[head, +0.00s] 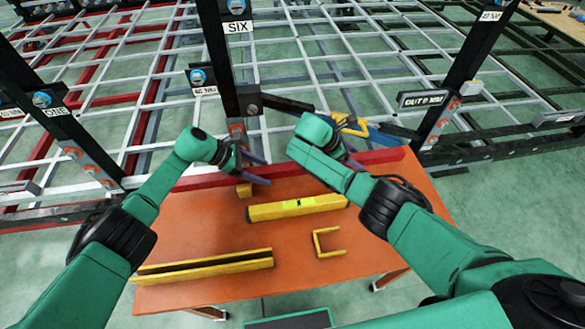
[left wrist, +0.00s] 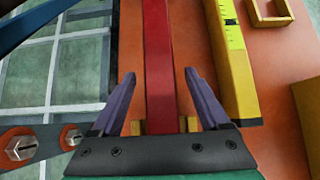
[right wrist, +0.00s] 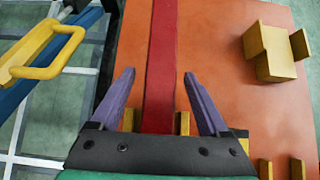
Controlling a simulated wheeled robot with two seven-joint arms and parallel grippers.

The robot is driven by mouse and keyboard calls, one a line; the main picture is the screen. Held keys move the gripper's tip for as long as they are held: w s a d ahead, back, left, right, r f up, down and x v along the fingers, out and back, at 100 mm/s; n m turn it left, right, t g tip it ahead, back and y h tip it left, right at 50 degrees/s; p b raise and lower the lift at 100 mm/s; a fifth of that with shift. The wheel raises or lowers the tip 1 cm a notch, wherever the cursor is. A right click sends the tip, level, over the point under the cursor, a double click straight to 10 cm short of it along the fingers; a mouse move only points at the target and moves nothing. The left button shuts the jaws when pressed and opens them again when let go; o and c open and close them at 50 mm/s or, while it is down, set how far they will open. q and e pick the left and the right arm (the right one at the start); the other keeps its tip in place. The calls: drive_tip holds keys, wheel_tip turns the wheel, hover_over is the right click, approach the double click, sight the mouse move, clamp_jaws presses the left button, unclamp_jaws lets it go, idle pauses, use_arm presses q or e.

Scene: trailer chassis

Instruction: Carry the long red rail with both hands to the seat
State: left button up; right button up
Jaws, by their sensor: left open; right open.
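The long red rail (head: 205,181) lies along the far edge of the orange table, with yellow blocks (head: 244,190) near it. My left gripper (head: 262,168) is open over the rail's left part. In the left wrist view the rail (left wrist: 158,60) runs between its two spread purple fingers (left wrist: 160,76). My right gripper (head: 350,160) is open over the rail's right part, its fingers partly hidden by the arm. In the right wrist view the rail (right wrist: 160,50) runs between its spread fingers (right wrist: 158,76). I cannot tell which part of the chassis is the seat.
The orange table (head: 225,228) also holds a yellow level (head: 297,207), a yellow U-shaped bracket (head: 328,242) and a long yellow channel (head: 205,265). Behind it stand dark posts, one labelled SIX (head: 238,60), and a white grid chassis (head: 330,45). A yellow-handled blue tool (right wrist: 45,52) is beyond the rail.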

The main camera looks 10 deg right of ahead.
use_arm(q)
drive_tip(key=shift+a, duration=0.1)
drive_tip(key=shift+c, duration=0.3)
use_arm(e)
drive_tip(key=shift+a, duration=0.1)
drive_tip(key=shift+c, duration=0.3)
use_arm(q)
clamp_jaws()
use_arm(e)
clamp_jaws()
use_arm(q)
drive_tip(key=shift+r, duration=0.15)
use_arm(e)
drive_tip(key=shift+r, duration=0.15)
